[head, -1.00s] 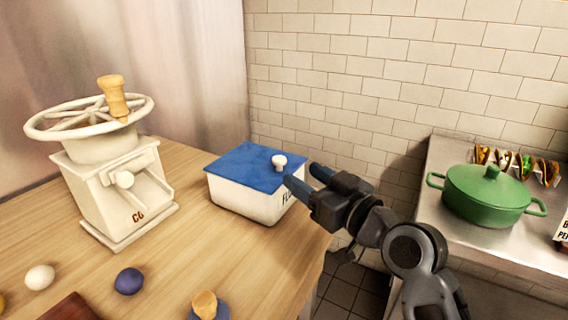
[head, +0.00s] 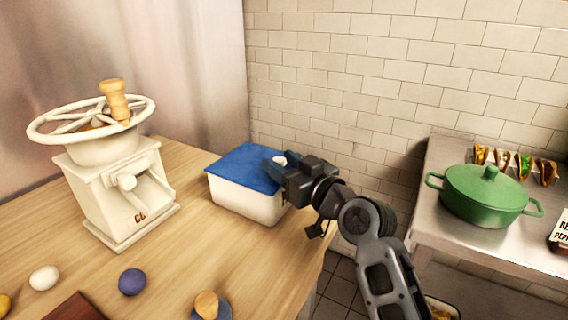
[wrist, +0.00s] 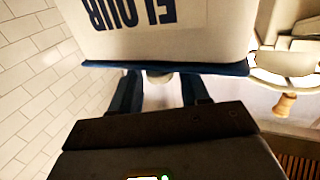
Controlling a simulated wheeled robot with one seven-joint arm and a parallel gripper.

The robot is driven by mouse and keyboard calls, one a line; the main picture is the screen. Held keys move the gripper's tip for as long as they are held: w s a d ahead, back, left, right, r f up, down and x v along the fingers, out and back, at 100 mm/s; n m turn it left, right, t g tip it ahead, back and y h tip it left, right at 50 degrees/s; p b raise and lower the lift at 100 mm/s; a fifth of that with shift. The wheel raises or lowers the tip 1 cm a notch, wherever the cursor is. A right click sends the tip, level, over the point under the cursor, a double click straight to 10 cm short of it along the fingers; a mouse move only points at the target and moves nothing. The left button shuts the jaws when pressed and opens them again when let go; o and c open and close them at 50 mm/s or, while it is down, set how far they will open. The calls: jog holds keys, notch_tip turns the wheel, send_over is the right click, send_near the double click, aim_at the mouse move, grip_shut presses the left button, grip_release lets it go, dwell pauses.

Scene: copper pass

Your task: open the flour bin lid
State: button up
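The flour bin (head: 245,203) is a white box with a flat blue lid (head: 240,165). It stands on the wooden counter, and the lid lies shut on it. The lid's white knob (head: 280,160) is partly hidden by my gripper (head: 277,164), which has come in from the right over the lid's edge. In the wrist view, the bin's label (wrist: 130,12) appears upside down above the blue lid edge (wrist: 225,68). There my gripper's fingers (wrist: 161,90) are apart on either side of the knob (wrist: 160,77), with no clear grip on it.
A white grinder (head: 115,185) with a large wheel stands left of the bin. Small round items, including a purple ball (head: 132,282), lie at the counter's front. A green pot (head: 484,195) stands on the steel surface at right. A tiled wall (head: 340,85) is behind.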

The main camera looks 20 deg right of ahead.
grip_shut()
dwell(0.4)
